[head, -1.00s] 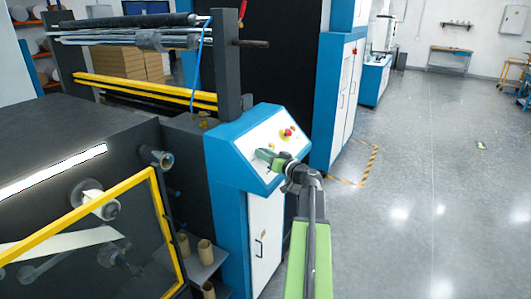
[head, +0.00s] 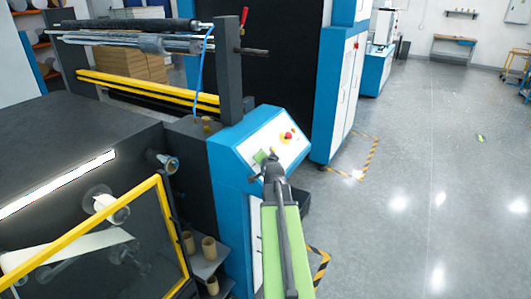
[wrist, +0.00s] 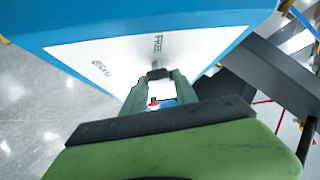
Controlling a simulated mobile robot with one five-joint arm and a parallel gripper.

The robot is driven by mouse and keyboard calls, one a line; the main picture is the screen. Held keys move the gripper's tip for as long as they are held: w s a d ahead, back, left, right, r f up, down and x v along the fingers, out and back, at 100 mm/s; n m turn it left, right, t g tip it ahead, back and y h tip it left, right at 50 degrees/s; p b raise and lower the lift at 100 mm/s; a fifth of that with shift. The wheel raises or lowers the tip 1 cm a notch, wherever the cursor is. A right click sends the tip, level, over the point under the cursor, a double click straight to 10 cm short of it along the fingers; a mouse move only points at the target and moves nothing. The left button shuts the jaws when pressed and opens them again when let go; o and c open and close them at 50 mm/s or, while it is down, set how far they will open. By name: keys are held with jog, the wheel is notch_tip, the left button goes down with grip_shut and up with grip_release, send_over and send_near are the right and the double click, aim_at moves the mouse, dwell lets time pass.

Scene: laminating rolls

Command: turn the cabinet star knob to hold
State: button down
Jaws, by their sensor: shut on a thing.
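The cabinet's sloped white control panel (head: 272,140) has a blue frame and also shows in the wrist view (wrist: 205,47). In the wrist view my gripper (wrist: 158,80) has its two green fingers around a small dark knob (wrist: 158,72), shut on it at the panel. Printed words stand near the knob; they look like FREE above it and BRAKE to its left, small and turned. I see no HOLD label. In the head view my gripper (head: 264,160) reaches the lower left of the panel, and the knob is hidden behind it.
A red and yellow button (head: 287,137) is on the panel, up and right of my gripper. A yellow-framed guard (head: 88,230) and cardboard cores (head: 209,247) are to the left. Grey floor (head: 430,190) is open to the right, with striped floor tape (head: 362,160) nearby.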

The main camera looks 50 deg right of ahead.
jog(key=m+g+p, duration=0.2)
jog(key=m+p, duration=0.1)
jog(key=r+m+g+p, duration=0.1)
jog(key=p, duration=0.1)
jog(key=shift+w+a+g, duration=0.1)
jog(key=shift+w+g, duration=0.2)
jog(key=shift+g, duration=0.1)
jog(key=m+g+y+p, duration=0.1)
jog(key=m+g+p, duration=0.1)
jog(key=m+p, duration=0.1)
jog(key=shift+w+g+p, duration=0.15)
jog(key=shift+g+p, duration=0.15)
jog(key=shift+p, duration=0.15)
jog(key=m+g+y+p, duration=0.2)
jog(key=m+p, duration=0.1)
jog(key=shift+f, duration=0.15)
jog(key=shift+m+g+y+p, duration=0.6)
jog(key=shift+m+g+p, duration=0.1)
jog(key=shift+m, duration=0.2)
jog(key=shift+f, duration=0.1)
jog(key=c, duration=0.9)
grip_release()
jog(key=shift+c, duration=0.2)
